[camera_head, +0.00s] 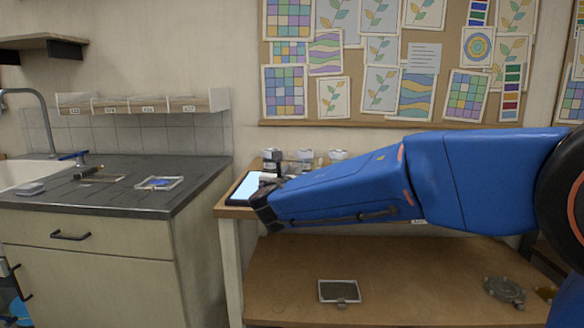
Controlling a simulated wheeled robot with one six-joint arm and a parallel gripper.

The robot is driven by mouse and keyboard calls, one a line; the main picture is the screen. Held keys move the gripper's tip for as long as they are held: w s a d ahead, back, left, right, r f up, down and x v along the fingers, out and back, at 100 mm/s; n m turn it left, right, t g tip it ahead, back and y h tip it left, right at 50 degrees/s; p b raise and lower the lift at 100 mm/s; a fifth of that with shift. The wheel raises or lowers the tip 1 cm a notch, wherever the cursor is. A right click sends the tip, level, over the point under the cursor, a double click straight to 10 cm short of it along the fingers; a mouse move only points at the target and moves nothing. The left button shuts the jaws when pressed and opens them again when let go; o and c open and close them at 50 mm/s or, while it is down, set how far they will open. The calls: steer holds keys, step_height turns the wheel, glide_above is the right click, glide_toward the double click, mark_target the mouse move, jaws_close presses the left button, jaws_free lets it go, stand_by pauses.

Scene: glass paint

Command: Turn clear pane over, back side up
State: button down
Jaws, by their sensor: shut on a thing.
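My gripper (263,211) is dark and sits at the left end of my blue arm, low over the front right of a lit pale pad (246,186). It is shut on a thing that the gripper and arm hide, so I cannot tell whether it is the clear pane. A framed pane with a small tab (338,290) lies flat on the lower brown surface and looks dark grey. Another framed pane (160,183) with a blue patch lies on the dark counter. Which side of either pane faces up cannot be told.
A flat, see-through plate (102,178) with a dark-handled tool (88,172) lies on the dark counter (190,170). Several lidded jars (304,157) stand behind my gripper. A grey round fixture (503,291) sits at the lower right. The brown surface (420,285) is mostly free.

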step_height(320, 180, up, 6)
steer(key=m, duration=2.2)
step_height(320, 180, down, 8)
steer(key=m, duration=0.4)
steer(key=m+g, duration=0.1)
steer(key=m, duration=0.8)
steer(key=shift+f+m, duration=0.25)
steer(key=shift+m, duration=0.05)
steer(key=shift+f, duration=1.35)
